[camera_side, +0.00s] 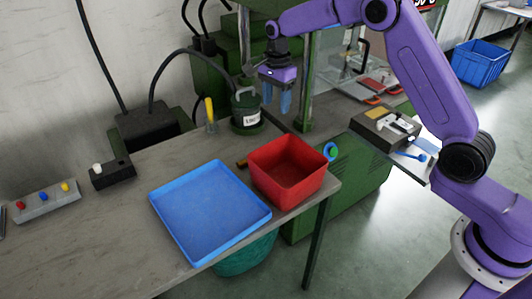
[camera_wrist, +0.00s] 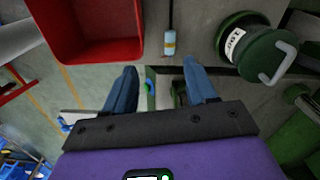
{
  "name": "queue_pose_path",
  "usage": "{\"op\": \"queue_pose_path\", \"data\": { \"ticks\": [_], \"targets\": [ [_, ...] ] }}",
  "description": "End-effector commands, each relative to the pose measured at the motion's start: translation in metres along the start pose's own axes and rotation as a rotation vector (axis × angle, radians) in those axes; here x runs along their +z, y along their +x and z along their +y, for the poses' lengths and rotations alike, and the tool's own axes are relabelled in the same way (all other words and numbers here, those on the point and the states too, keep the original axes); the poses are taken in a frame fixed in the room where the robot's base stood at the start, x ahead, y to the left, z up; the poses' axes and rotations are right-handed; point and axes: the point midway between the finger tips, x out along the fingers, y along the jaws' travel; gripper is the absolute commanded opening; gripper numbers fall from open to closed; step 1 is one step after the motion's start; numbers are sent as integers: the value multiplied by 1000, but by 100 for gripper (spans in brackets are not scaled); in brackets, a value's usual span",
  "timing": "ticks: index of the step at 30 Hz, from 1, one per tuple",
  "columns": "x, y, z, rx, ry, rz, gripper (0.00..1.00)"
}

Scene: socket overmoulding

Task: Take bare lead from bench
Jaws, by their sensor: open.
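My gripper (camera_side: 278,103) hangs fingers down, open and empty, above the bench's back right end, beside the green lidded pot (camera_side: 246,112). In the wrist view its two blue fingers (camera_wrist: 160,70) are apart with nothing held between them. I cannot single out the bare lead with certainty. A small blue and green ring-like thing (camera_side: 330,151) shows at the bench edge by the red bin. It also shows between the fingers in the wrist view (camera_wrist: 150,86), well below them. A small blue piece (camera_side: 420,157) lies on a pale shelf at the right.
The red bin (camera_side: 286,172) and blue tray (camera_side: 209,208) stand on the grey bench. A yellow-handled tool (camera_side: 210,109) stands left of the pot. A green machine post (camera_side: 306,70) rises close to my gripper.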

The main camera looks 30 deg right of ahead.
Motion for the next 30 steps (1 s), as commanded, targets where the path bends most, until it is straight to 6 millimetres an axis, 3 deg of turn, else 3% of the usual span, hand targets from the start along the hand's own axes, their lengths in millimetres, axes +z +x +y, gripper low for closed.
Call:
{"op": "queue_pose_path", "data": {
  "ticks": [4, 11, 24, 30],
  "targets": [
    [-19, 11, -11, 2, 135, 0, 57],
    [-26, 27, -14, 5, 187, 0, 57],
    [-26, 108, -13, 6, 184, 0, 57],
    [-26, 132, -14, 3, 183, 0, 57]
  ]
}}
